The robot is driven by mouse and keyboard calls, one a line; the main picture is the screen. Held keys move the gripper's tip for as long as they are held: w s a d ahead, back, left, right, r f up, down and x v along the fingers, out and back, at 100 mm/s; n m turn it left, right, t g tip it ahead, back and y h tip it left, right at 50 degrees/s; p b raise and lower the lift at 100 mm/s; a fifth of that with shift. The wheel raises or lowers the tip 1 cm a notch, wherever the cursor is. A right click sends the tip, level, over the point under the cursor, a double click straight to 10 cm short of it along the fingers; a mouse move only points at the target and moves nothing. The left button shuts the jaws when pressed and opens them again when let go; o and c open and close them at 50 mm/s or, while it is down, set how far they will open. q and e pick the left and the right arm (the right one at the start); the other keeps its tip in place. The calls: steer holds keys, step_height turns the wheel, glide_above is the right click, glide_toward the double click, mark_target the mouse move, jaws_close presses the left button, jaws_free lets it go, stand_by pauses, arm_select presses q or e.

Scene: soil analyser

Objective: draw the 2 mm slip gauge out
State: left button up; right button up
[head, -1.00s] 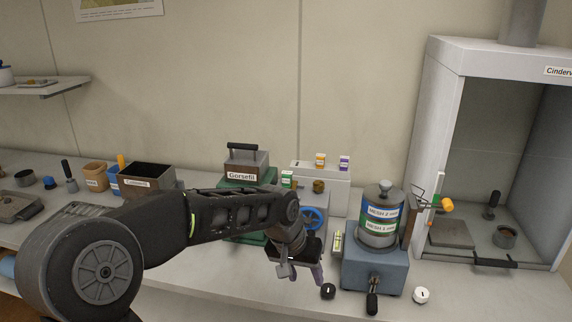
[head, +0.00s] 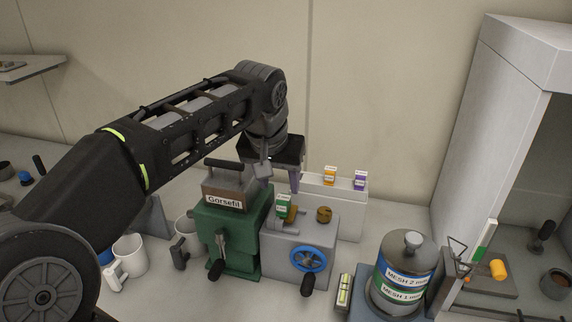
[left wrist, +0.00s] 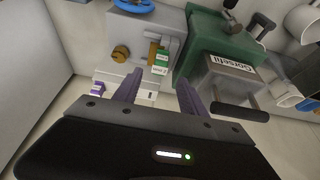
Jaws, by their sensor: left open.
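A green-labelled tab (head: 283,205) stands upright on top of the grey machine (head: 325,245) with the blue handwheel, beside a brass-coloured piece. I take it as the slip gauge; its print is too small to read surely. In the left wrist view, the green tab (left wrist: 161,60) shows just beyond my fingertips, next to a brass-coloured bar (left wrist: 153,50). My left gripper (head: 293,184) is open and empty, its purple fingers pointing down behind and above the tab. The wrist view shows the two fingers (left wrist: 158,88) apart, with nothing between them. My right gripper is not in view.
An orange-labelled tab (head: 330,176) and a purple-labelled tab (head: 360,180) stand on the white block (head: 347,212) behind. The green Gorsefil machine (head: 232,235) is close on the left. A round brass knob (head: 324,214) sits right of the green tab. A sieve stack (head: 402,270) stands front right.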

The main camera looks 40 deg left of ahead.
mark_target(283, 199)
arm_select(q)
steer(key=shift+s+r, duration=0.1)
steer(key=shift+s, duration=0.1)
steer(key=shift+p+x, duration=0.35)
steer(key=shift+x, duration=3.65)
steer(key=shift+c, duration=0.6)
jaws_close()
